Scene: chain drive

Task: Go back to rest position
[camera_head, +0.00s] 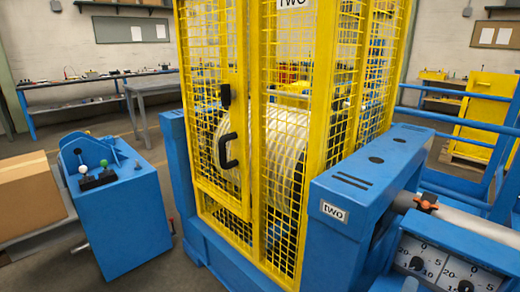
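No gripper and no part of my arm shows in the head view. In the middle stands a tall yellow mesh cage (258,130) on a blue base, with a sign reading "TWO" at its top. Its door carries a black handle (227,150) and looks shut. Behind the mesh is a large pale ribbed drum (285,145), partly hidden by the bars.
A blue control box (130,215) with small levers stands at the left, beside a cardboard box (28,195). A blue housing (350,190) labelled "TWO" and dials (440,268) fill the right front. Blue railings (455,118) stand behind. Floor shows between control box and workbench (95,85).

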